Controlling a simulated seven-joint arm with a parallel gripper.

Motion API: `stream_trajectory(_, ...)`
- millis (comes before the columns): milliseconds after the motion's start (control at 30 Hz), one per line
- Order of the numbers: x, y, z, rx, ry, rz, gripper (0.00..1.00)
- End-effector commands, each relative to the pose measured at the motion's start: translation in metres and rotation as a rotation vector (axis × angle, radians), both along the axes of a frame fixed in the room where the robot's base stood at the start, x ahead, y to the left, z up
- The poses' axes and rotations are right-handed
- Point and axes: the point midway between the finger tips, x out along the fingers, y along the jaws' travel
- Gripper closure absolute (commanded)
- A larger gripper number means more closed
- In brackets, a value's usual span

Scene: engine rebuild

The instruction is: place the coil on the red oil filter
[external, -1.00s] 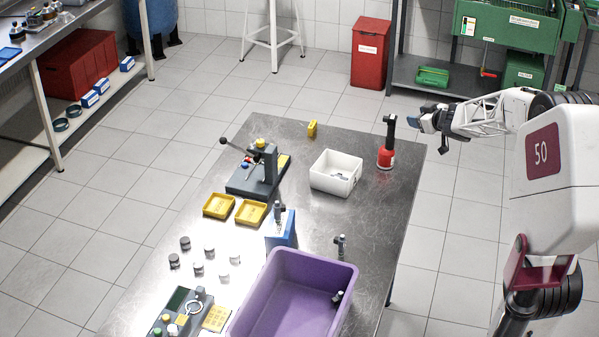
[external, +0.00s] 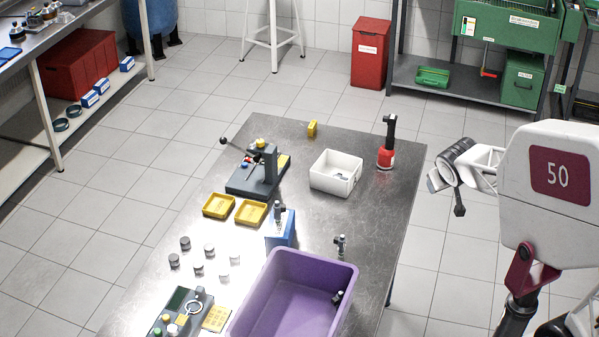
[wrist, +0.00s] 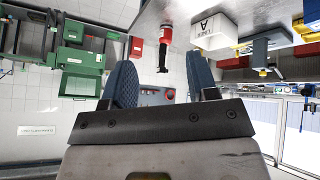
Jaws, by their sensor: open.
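The red oil filter (external: 386,158) stands upright near the far right corner of the metal table. A black coil (external: 390,128) stands upright on top of it. In the wrist view, which is upside down, the red oil filter (wrist: 166,36) and the black coil (wrist: 162,62) show beyond the fingers. My gripper (wrist: 161,83) is open, with nothing between its blue pads. In the external view it is off the table's right edge, apart from the filter and coil. Other grey coil-like parts are on the blue box (external: 283,233), on the table (external: 341,244) and in the purple bin.
A white box (external: 335,172) stands left of the filter. A purple bin (external: 277,260), yellow trays (external: 219,206) and a dark press (external: 262,172) are on the table. Table surface around the filter is clear.

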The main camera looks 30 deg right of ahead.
Motion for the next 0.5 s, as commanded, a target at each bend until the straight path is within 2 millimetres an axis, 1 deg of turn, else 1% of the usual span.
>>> stream_trajectory(33, -0.020, 0.011, -0.004, 0.021, 0.037, 0.003, 0.47)
stream_trajectory(100, -0.046, 0.024, -0.011, 0.054, 0.097, 0.008, 0.47)
stream_trajectory(167, -0.067, 0.035, -0.016, 0.084, 0.146, 0.016, 0.47)
stream_trajectory(200, -0.081, 0.042, -0.020, 0.103, 0.176, 0.025, 0.47)
stream_trajectory(300, -0.110, 0.058, -0.027, 0.148, 0.244, 0.044, 0.47)
stream_trajectory(400, -0.132, 0.069, -0.032, 0.181, 0.294, 0.064, 0.47)
stream_trajectory(500, -0.144, 0.076, -0.036, 0.202, 0.325, 0.077, 0.47)
